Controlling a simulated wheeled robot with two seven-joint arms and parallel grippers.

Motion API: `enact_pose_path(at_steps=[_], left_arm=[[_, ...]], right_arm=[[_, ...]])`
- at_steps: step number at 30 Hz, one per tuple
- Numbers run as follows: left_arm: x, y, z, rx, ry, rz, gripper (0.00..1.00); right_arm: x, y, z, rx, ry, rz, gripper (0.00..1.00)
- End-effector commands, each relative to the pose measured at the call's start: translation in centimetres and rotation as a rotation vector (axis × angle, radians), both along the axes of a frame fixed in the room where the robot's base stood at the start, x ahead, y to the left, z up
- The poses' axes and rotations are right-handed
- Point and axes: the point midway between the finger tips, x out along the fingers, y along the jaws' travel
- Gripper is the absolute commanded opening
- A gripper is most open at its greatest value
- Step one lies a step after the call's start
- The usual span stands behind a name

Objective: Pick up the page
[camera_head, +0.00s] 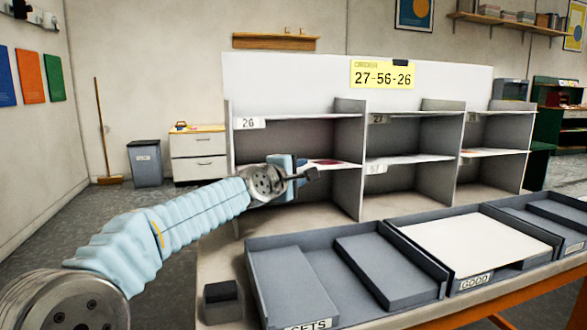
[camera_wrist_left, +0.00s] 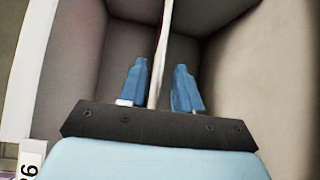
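A page (camera_head: 337,163) with a dark red patch lies on the middle shelf of the compartment labelled 26, its front part hidden by my gripper. My left gripper (camera_head: 308,174) is at the front of that shelf, turned on its side. In the left wrist view, its two blue fingers (camera_wrist_left: 160,88) stand apart on either side of a thin pale edge (camera_wrist_left: 166,40). Gaps show between the fingers and this edge. I cannot tell how much of the edge is page and how much is shelf board. My right gripper is not in view.
The grey sorting rack's dividers (camera_head: 349,195) bound the compartment closely. Other pages (camera_head: 397,160) lie on shelves to the right. Grey trays (camera_head: 300,285) line the table front; the one marked GOOD (camera_head: 475,240) holds a white sheet. A small dark block (camera_head: 221,292) stands at left.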

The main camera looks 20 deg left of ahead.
Motion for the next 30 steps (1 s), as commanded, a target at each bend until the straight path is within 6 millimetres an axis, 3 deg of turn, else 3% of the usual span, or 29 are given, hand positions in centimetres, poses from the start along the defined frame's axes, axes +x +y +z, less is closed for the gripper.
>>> enact_pose_path(at_steps=[1,7,23,30], left_arm=[[0.0,0.0,0.0,0.000,0.000,0.000,0.31],[0.0,0.0,0.0,0.000,0.000,0.000,0.01],[-0.3,-0.3,0.8,0.001,-0.001,-0.002,0.00],[-0.4,-0.4,4.9,0.000,-0.004,-0.003,0.00]], right_arm=[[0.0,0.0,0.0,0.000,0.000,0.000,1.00],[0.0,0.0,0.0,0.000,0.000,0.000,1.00],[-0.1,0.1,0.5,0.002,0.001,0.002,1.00],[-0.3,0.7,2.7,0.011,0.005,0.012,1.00]])
